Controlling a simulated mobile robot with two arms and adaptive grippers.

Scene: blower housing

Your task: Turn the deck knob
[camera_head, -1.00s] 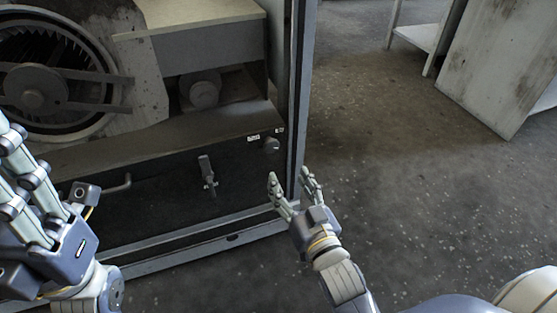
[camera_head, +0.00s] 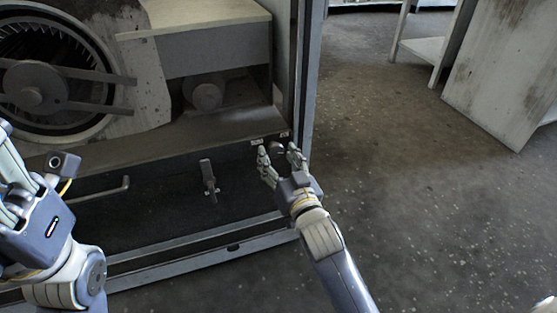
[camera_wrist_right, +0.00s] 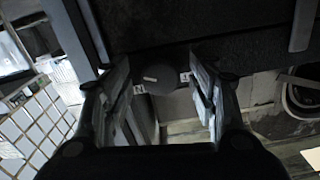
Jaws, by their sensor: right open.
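The deck knob (camera_head: 277,148) is a small dark round knob at the right end of the dark deck, inside the housing's corner post. In the right wrist view the knob (camera_wrist_right: 158,75) shows a short pale mark on its face. My right gripper (camera_head: 279,157) is open, its two fingers on either side of the knob in the head view. In the right wrist view the open fingers (camera_wrist_right: 161,92) flank the knob; I cannot tell whether they touch it. My left gripper (camera_head: 14,165) is at the left edge, partly cut off.
A lever-like handle (camera_head: 209,180) and a bent bar (camera_head: 100,193) stand on the deck left of the knob. The corner post (camera_head: 307,80) rises close to the right gripper. The blower wheel (camera_head: 38,85) is at upper left. Open floor (camera_head: 400,190) lies to the right.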

